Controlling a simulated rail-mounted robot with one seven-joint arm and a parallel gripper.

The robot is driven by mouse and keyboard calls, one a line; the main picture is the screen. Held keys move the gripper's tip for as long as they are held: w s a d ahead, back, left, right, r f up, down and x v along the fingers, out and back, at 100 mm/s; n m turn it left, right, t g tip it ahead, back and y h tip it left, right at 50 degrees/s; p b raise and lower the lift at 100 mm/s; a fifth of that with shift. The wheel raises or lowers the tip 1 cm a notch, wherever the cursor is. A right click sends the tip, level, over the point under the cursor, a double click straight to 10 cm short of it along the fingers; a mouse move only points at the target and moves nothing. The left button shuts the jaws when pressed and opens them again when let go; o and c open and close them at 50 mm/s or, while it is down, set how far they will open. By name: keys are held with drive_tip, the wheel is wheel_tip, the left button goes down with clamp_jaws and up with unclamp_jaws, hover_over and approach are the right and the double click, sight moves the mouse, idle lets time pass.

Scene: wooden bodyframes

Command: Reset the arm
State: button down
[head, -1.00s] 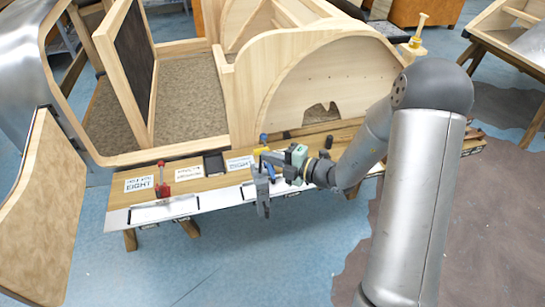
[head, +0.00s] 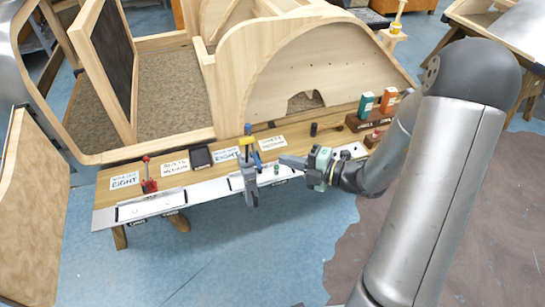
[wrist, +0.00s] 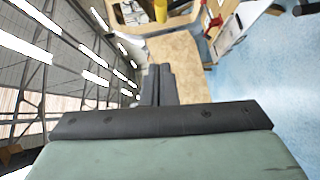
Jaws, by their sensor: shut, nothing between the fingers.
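My gripper (head: 284,160) is at the end of my arm, above the front part of the workbench in the head view. Its fingers point left and are together with nothing between them. In the wrist view the two dark fingers (wrist: 158,85) lie side by side. A grey clamp-like tool (head: 250,180) with a yellow part on top stands at the bench's front edge, just left of my fingertips. The fingertips look apart from it.
The wooden bench (head: 100,185) holds printed cards (head: 125,181), a red toggle clamp (head: 148,178), and green (head: 366,105) and orange (head: 388,99) bottles. A large wooden bodyframe (head: 290,75) stands behind. Blue floor (head: 220,260) in front is clear.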

drive_tip(key=s+a+r+n+g+h, duration=0.1)
drive_tip(key=s+a+n+g+h, duration=0.15)
drive_tip(key=s+n+g, duration=0.5)
drive_tip(key=s+a+r+n+g+h, duration=0.1)
drive_tip(key=s+n+g+h, duration=0.15)
drive_tip(key=s+n, duration=0.9)
drive_tip(key=d+r+n+t+h, duration=0.1)
drive_tip(key=d+n+h, duration=0.2)
drive_tip(key=n, duration=0.5)
drive_tip(key=s+d+r+n+t+h, duration=0.1)
drive_tip(key=d+n+h, duration=0.2)
drive_tip(key=n, duration=0.5)
drive_tip(key=d+r+n+h, duration=0.1)
drive_tip(key=d+n+h, duration=0.2)
drive_tip(key=n, duration=0.5)
drive_tip(key=shift+s+d+t+h, duration=0.15)
drive_tip(key=shift+t+h, duration=0.15)
drive_tip(key=shift+t, duration=0.1)
